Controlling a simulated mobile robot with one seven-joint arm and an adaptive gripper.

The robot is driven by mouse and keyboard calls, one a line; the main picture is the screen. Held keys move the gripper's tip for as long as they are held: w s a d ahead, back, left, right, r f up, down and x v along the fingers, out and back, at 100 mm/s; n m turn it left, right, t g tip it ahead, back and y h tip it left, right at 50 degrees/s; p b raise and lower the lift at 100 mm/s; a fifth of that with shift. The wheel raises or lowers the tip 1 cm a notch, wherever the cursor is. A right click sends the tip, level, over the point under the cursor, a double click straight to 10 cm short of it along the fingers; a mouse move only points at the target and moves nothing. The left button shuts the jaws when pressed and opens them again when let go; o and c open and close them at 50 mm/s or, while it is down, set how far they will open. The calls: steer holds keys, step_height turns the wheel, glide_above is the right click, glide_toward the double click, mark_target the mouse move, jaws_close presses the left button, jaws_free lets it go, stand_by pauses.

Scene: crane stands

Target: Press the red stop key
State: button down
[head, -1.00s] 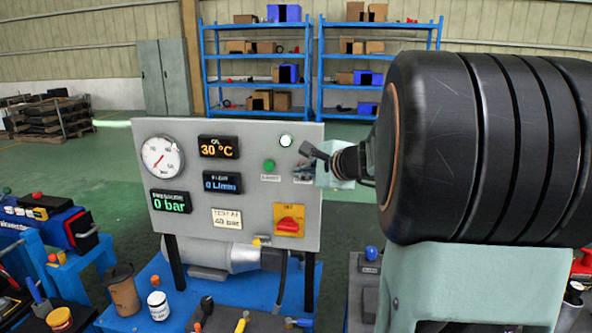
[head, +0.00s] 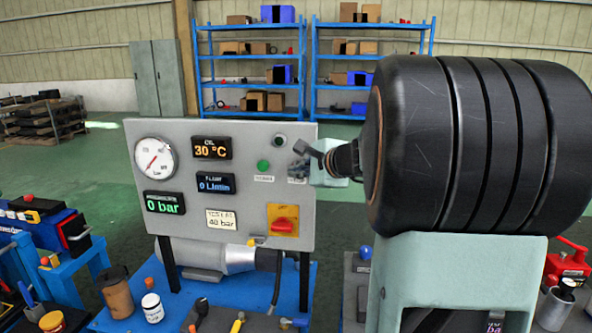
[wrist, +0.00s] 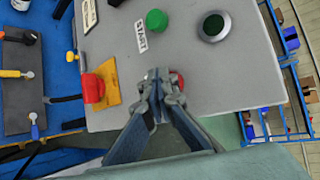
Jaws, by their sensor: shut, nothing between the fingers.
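The red stop key (wrist: 180,79) shows in the wrist view as a small red edge, mostly hidden behind my gripper's fingertips. In the head view my gripper hides it. My gripper (head: 301,149) is shut and empty, with its tips at the right side of the grey panel (head: 240,205). In the wrist view my gripper (wrist: 161,84) overlaps the key; the tips look at or very near it, but contact cannot be told. The green start key (head: 263,166) is just left of the gripper. The round lamp (head: 278,141) above is dark.
A red rotary switch on a yellow plate (head: 283,226) sits below the gripper. The panel also carries a gauge (head: 155,157) and displays, one reading 0 bar (head: 164,203). The blue bench (head: 232,297) below holds several tools and jars. Blue shelves (head: 250,70) stand far behind.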

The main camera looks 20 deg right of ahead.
steer(key=shift+s, duration=0.1)
steer(key=shift+s+a+b, duration=0.45)
steer(key=shift+s+a, duration=0.05)
steer(key=shift+s, duration=0.2)
steer(key=s+a, duration=0.1)
steer(key=s+a+b, duration=0.1)
steer(key=s, duration=0.2)
steer(key=shift+s+a, duration=0.1)
steer(key=shift+a, duration=0.3)
steer(key=shift+d, duration=0.1)
stand_by(0.4)
